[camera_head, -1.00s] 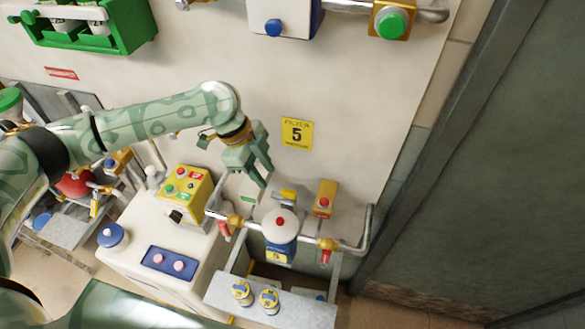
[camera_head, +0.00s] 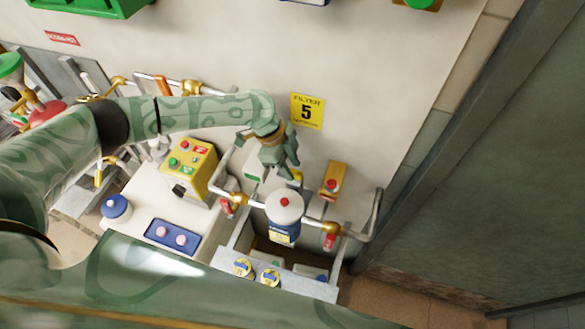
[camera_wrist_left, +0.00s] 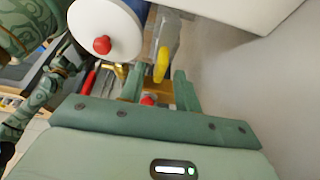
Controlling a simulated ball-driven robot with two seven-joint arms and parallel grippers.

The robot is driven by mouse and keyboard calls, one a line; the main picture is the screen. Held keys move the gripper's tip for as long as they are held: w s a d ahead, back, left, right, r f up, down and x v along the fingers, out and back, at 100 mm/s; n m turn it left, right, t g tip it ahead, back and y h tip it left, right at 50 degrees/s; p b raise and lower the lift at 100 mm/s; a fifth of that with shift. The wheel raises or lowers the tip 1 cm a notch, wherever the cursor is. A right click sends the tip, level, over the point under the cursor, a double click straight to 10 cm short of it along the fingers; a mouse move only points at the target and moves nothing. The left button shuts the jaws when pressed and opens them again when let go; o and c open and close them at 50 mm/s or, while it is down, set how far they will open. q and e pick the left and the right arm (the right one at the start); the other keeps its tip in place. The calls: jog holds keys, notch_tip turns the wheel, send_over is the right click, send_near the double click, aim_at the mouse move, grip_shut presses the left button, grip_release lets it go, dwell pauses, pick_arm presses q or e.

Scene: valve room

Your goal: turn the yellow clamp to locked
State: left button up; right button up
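The yellow clamp (camera_head: 296,175) shows as a small yellow piece behind the white-topped filter housing (camera_head: 284,206), partly hidden by my left gripper (camera_head: 289,169). In the left wrist view the clamp's yellow handle (camera_wrist_left: 161,65) sits on a grey metal bar beside the filter's white lid (camera_wrist_left: 105,32) with its red knob. My left gripper (camera_wrist_left: 160,88) is open there. Its two fingers point toward the handle, one to each side, with no visible contact. Green patterned parts of mine show at the left wrist view's left edge; the right gripper's fingers cannot be made out.
A yellow box with a red button (camera_head: 333,182) stands right of the clamp. Pipes with red-handled valves (camera_head: 329,240) flank the filter. A yellow control box (camera_head: 187,168) stands left on a white cabinet. A wall with a "Filter 5" sign (camera_head: 307,111) rises behind.

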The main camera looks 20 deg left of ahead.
pick_arm(q)
jog(key=shift+d+f, duration=0.2)
jog(key=shift+f, duration=0.3)
jog(key=shift+w+d+f, duration=0.1)
jog(key=shift+d+f, duration=0.05)
jog(key=shift+f, duration=0.15)
grip_shut()
pick_arm(e)
jog(key=shift+s+f, duration=0.15)
jog(key=shift+s, duration=0.7)
pick_arm(q)
jog(key=shift+r, duration=0.1)
